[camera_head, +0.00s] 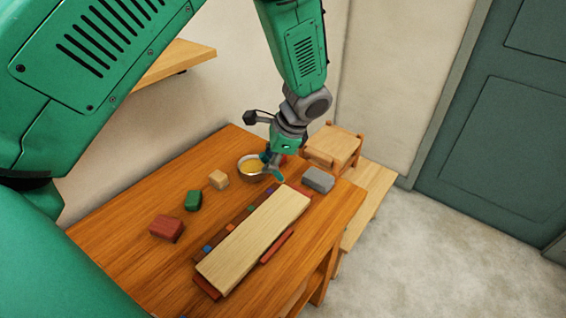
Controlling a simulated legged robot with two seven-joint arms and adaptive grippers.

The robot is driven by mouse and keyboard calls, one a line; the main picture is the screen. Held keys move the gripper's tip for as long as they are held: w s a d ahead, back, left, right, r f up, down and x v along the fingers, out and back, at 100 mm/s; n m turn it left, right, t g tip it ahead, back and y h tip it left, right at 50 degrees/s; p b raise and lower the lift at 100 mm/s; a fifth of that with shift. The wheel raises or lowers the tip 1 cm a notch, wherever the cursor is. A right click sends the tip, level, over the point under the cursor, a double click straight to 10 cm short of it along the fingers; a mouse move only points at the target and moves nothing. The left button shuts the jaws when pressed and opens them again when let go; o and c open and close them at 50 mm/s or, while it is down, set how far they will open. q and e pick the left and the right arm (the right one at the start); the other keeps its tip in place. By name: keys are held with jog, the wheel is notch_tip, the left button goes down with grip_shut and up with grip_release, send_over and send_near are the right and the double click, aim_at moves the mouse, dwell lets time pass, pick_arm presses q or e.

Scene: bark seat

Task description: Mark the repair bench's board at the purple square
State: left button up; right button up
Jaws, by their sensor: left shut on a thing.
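The pale board (255,238) lies lengthwise on the wooden bench (130,232), on a reddish base. Small coloured squares run along its left side: blue (207,249), red (229,229), green (250,209) and the purple square (269,191) near the far end. My left gripper (273,170) points down just beyond the board's far end, beside the bowl. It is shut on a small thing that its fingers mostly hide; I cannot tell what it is. My right gripper is not in view.
A metal bowl (247,168) with yellow contents stands at the back. A tan block (218,179), green block (193,200) and red block (167,228) stand left of the board. A grey block (318,180) is right. A wooden stool (334,146) stands behind.

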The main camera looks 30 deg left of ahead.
aim_at(273, 173)
pick_arm(q)
jog(key=shift+f, duration=0.2)
jog(key=shift+w+f+b, duration=0.1)
jog(key=shift+f+b, duration=0.15)
jog(key=shift+b, duration=0.1)
jog(key=b+x, duration=0.3)
jog(key=d+b+x, duration=0.1)
jog(key=x, duration=0.1)
jog(key=shift+w+a+f+b, duration=0.15)
jog(key=shift+w+f+b, duration=0.15)
jog(key=shift+f+b, duration=0.1)
jog(key=shift+d+r, duration=0.2)
jog(key=shift+d, duration=0.3)
jog(key=shift+a+f, duration=0.15)
jog(key=shift+a, duration=0.45)
jog(key=shift+a+f+p, duration=0.1)
jog(key=shift+p, duration=0.2)
jog(key=shift+d, duration=0.6)
jog(key=shift+a+f, duration=0.2)
jog(key=shift+a, duration=0.3)
jog(key=shift+d+f, duration=0.15)
jog(key=shift+d, duration=0.1)
jog(key=shift+d, duration=0.15)
